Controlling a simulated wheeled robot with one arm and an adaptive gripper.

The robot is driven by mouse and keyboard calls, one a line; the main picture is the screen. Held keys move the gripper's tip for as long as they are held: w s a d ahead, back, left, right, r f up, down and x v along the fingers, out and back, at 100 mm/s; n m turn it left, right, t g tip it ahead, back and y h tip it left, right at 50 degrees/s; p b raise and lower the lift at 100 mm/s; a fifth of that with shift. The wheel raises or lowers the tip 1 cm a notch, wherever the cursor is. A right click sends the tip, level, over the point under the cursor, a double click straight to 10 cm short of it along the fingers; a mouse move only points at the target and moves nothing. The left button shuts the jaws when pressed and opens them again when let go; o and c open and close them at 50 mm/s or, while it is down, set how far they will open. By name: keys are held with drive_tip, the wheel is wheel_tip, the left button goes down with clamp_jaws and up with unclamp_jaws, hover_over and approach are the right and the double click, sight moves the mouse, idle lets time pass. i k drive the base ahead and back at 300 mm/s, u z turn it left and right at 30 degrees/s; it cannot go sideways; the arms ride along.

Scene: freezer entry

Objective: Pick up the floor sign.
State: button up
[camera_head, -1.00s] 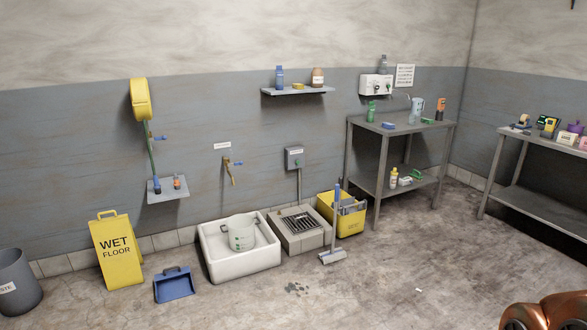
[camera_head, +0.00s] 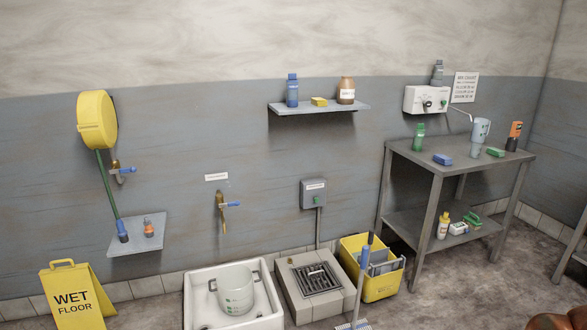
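The yellow floor sign (camera_head: 76,297) reads "WET FLOOR" and stands upright on the floor at the lower left, close to the wall. It has a handle loop at its top, and its lower edge is cut off by the picture's bottom. An orange-brown rounded part (camera_head: 553,322), which looks like a bit of my own arm, shows at the bottom right corner, far from the sign. My gripper's fingers are not in the picture.
A white basin (camera_head: 196,301) with a bucket (camera_head: 236,290) stands right of the sign. Beyond are a floor drain block (camera_head: 292,292), a yellow mop bucket (camera_head: 383,284) and a metal table (camera_head: 400,157). A small shelf (camera_head: 137,234) hangs above the sign.

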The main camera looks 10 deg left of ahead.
sight(77, 300)
drive_tip(key=u, duration=0.4)
drive_tip(key=i, duration=1.65)
drive_tip(key=u, duration=1.9)
drive_tip(key=i, duration=0.9)
drive_tip(key=u, duration=1.1)
drive_tip(key=i, duration=0.35)
drive_tip(key=u, duration=0.1)
